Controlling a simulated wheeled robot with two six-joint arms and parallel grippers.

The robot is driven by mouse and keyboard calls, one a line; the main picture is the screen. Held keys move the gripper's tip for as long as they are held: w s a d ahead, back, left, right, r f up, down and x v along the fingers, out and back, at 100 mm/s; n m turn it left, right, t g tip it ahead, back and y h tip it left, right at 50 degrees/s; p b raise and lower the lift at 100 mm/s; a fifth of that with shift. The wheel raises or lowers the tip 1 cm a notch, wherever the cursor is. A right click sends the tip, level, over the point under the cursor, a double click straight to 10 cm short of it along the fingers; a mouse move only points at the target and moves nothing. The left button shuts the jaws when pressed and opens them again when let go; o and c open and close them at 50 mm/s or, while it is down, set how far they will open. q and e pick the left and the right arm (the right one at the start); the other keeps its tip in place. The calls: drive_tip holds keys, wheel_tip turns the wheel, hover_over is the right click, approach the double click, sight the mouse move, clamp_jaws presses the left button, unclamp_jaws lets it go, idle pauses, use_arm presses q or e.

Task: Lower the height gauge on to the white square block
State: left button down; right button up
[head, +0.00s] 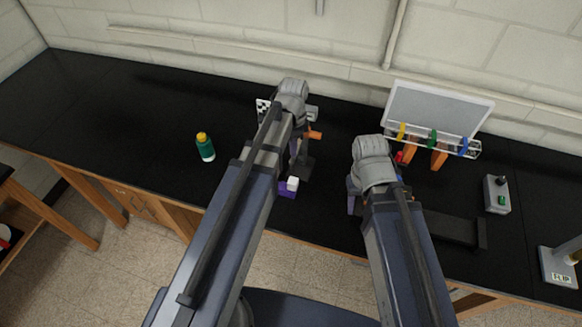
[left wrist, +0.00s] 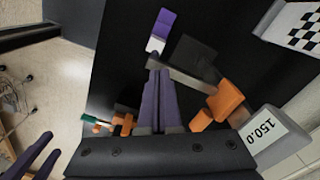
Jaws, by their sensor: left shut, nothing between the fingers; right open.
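The white square block (head: 293,183) stands on a purple block (head: 287,191) near the bench's front edge; both also show in the left wrist view, the white block (left wrist: 155,45) just beyond my fingertips. The height gauge is partly hidden by my left arm in the head view; its dark base (head: 306,167) and an orange part (head: 314,134) show. My left gripper (left wrist: 155,66) is shut and empty beside that bar; contact is unclear. My right gripper (head: 352,196) is open, mostly hidden.
A green bottle with yellow cap (head: 205,147) stands left. A checkered panel (head: 263,108) is behind my left arm. A rack with coloured clips (head: 434,138) and a grey switch box (head: 497,194) are at right. The black bench (head: 110,110) is clear at far left.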

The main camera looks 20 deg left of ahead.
use_arm(q)
drive_tip(key=shift+f, duration=0.3)
drive_tip(key=shift+f+b, duration=3.55)
drive_tip(key=shift+b, duration=0.25)
drive_tip(key=shift+r, duration=0.15)
wheel_tip(320, 180, up, 8)
drive_tip(key=p, duration=0.8)
